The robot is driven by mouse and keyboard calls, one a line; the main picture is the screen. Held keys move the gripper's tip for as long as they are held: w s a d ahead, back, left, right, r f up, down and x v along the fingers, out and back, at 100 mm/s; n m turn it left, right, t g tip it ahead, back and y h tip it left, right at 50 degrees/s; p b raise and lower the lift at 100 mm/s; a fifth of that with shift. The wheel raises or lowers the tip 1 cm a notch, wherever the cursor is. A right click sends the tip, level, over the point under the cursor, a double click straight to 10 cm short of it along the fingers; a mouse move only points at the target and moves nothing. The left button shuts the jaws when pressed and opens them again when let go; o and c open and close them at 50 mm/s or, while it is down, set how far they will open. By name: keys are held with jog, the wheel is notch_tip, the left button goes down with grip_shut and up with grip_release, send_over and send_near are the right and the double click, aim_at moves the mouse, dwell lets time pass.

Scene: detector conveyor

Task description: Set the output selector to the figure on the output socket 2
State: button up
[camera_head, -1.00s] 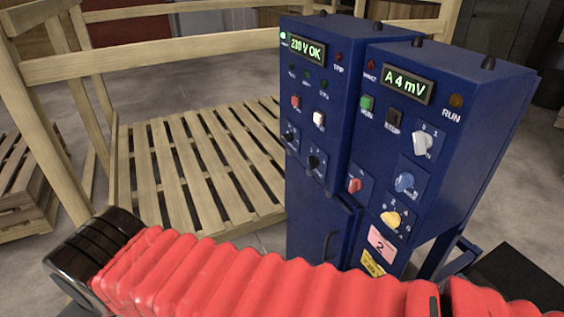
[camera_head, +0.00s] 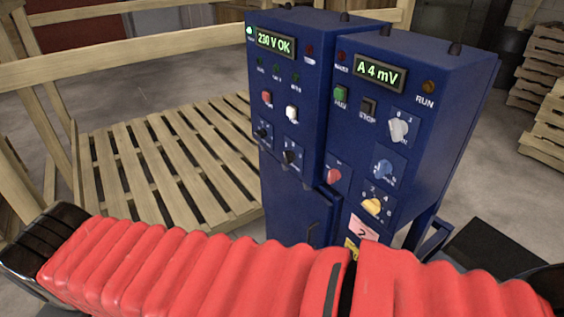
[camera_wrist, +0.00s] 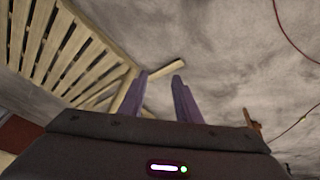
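Two blue cabinets stand side by side in the head view. The right cabinet (camera_head: 405,135) carries a yellow knob (camera_head: 372,207) with small figures around it; I take it for the output selector, but its pointing is too small to read surely. Below it is a pink label (camera_head: 363,230) with a dark figure that looks like 2, partly near my red sleeved arm. No output socket shows clearly. My gripper (camera_wrist: 161,88) shows in the wrist view with two purple fingers apart, nothing between them, over the concrete floor.
The right cabinet also has a blue knob (camera_head: 383,169), a white knob (camera_head: 399,130), a red knob (camera_head: 333,175) and a display (camera_head: 380,73) reading A 4 mV. The left cabinet's display (camera_head: 275,41) reads 230 V OK. A wooden pallet (camera_head: 165,160) with rails lies left.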

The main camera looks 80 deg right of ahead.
jog(key=d+f+n+g+h, duration=0.2)
jog(key=d+f+g+h, duration=0.15)
jog(key=d, duration=0.85)
jog(key=n+g+h, duration=0.9)
jog(key=n+g, duration=0.2)
jog(key=g, duration=0.2)
send_near(285, 159)
jog(key=v, duration=0.5)
jog(key=shift+d+f, duration=0.1)
jog(key=shift+d, duration=0.05)
jog(key=x, duration=1.3)
jog(key=shift+s+d, duration=0.25)
jog(key=shift+s, duration=0.05)
jog(key=c, duration=0.7)
